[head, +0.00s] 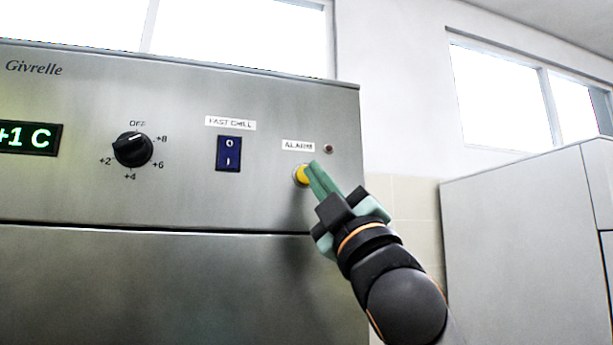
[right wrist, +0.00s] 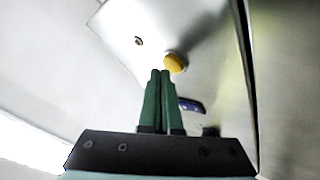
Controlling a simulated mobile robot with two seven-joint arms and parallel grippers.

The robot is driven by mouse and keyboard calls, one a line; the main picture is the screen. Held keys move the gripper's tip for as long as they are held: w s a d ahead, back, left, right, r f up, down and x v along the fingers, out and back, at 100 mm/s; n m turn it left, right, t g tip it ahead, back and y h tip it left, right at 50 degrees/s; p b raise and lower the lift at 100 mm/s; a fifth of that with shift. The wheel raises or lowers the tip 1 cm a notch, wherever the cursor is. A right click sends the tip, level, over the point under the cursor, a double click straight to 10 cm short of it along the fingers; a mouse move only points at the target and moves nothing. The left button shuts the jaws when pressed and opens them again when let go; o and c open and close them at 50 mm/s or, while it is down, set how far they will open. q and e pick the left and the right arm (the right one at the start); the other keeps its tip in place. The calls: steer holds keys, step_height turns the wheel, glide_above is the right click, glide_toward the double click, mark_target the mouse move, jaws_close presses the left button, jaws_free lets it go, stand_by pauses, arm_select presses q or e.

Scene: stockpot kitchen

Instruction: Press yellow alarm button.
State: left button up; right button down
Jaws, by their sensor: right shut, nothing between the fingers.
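The yellow alarm button (head: 300,175) is on the steel front panel below the "ALARM" label, partly hidden by my right gripper in the head view. My right gripper (head: 314,172) is shut and empty, its green fingertips at the button's right edge. In the right wrist view, the yellow button (right wrist: 175,62) shows just beyond and slightly right of the shut fingertips (right wrist: 160,74). I cannot tell whether the tips touch it. My left gripper is not in view.
The panel also carries a blue fast chill switch (head: 229,153), a black dial (head: 132,149), a green temperature display (head: 28,137) and a small dark red lamp (head: 328,149) by the label. A grey cabinet (head: 530,240) stands at right.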

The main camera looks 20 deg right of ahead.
steer(key=shift+s, duration=0.3)
steer(key=s+b, duration=0.1)
steer(key=s, duration=0.4)
steer(key=shift+d, duration=0.1)
stand_by(1.0)
